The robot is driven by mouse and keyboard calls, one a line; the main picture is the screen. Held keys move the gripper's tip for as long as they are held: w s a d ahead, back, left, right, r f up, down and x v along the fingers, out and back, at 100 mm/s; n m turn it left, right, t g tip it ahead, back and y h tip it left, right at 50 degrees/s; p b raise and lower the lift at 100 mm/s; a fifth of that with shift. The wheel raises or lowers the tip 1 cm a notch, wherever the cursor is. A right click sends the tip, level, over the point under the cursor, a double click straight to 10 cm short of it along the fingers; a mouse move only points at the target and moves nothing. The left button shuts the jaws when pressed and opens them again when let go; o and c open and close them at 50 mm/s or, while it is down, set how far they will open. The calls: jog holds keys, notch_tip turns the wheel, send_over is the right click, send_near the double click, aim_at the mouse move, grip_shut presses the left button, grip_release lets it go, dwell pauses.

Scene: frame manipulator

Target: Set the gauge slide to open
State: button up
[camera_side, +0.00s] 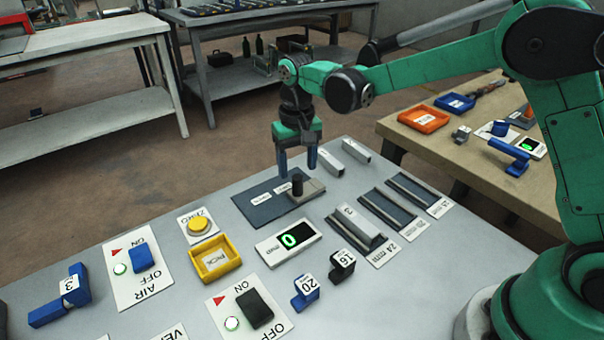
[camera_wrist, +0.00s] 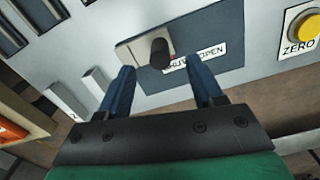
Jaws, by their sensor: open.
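The gauge slide (camera_side: 312,189) is a grey plate with an upright black knob (camera_side: 297,184), at the right end of a dark blue panel (camera_side: 246,208) in the side view. Two white labels lie on the panel. The slide is at the shut-label end, with the open label (camera_wrist: 211,49) farther away. My gripper (camera_side: 297,168) is open and empty, its blue fingers pointing down close to the knob. In the wrist view the knob (camera_wrist: 159,55) shows just beyond the gap between the fingertips (camera_wrist: 160,72). I cannot tell the exact height of the fingertips.
A yellow zero button (camera_side: 199,225), a yellow tray (camera_side: 215,263) and a digital display (camera_side: 288,240) are nearby. Two grey blocks (camera_side: 356,151) stand just right of my gripper. Slotted rails (camera_side: 387,209) lie farther right. Switch panels (camera_side: 137,270) are at the left.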

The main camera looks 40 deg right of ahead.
aim_at(298, 173)
jog(key=shift+f, duration=2.1)
grip_shut()
